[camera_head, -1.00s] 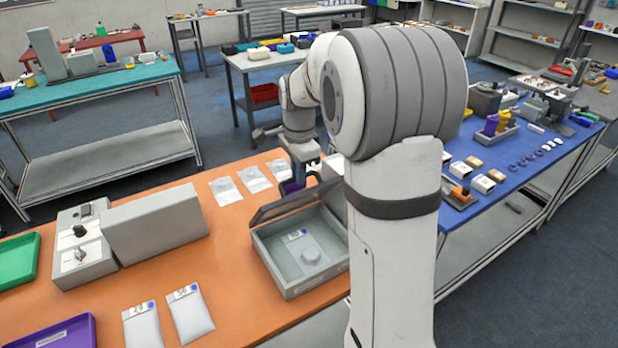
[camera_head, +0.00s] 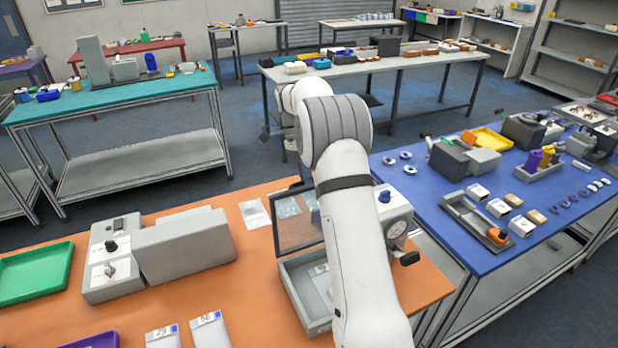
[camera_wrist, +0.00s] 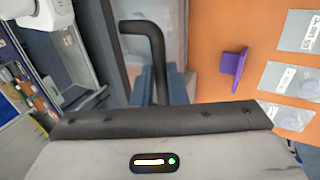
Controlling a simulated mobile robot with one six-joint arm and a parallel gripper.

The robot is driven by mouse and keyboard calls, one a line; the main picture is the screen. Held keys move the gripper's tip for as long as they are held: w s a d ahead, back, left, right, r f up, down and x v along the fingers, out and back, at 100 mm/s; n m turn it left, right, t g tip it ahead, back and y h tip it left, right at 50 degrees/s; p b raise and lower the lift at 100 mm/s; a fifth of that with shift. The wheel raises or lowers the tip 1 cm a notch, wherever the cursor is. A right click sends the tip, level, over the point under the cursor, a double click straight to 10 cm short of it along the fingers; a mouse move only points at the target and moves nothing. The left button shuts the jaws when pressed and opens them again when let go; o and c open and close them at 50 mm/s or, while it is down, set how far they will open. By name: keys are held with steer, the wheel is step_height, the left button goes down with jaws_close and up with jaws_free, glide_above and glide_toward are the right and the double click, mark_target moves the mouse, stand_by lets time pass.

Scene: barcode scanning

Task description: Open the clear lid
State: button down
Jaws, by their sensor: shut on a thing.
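The grey box (camera_head: 291,290) stands on the orange table, partly hidden behind my arm. Its clear lid (camera_head: 298,222), with a dark frame, is raised and stands steeply up from the box; my arm covers its right part. In the wrist view the see-through lid (camera_wrist: 172,22) shows behind a black bent handle (camera_wrist: 155,42). My gripper (camera_wrist: 162,86), with blue-grey fingers, is shut on this handle; the exact contact is partly hidden by the gripper body. In the head view the gripper is hidden behind the arm and lid.
A grey device (camera_head: 185,248) stands left of the box. A white unit with a dial (camera_head: 396,222) stands close on the right. White packets (camera_head: 254,213) lie behind the box; a purple piece (camera_wrist: 233,66) shows near the lid. The blue table (camera_head: 470,250) is crowded.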

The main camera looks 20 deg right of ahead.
steer(key=shift+w+a+f, duration=0.1)
steer(key=shift+w+f, duration=0.05)
steer(key=shift+f, duration=0.35)
steer(key=c, duration=1.8)
jaws_free()
steer(key=shift+o, duration=1.4)
steer(key=shift+w+r, duration=0.1)
steer(key=shift+w, duration=0.05)
steer(key=shift+o, duration=0.3)
steer(key=shift+r, duration=0.15)
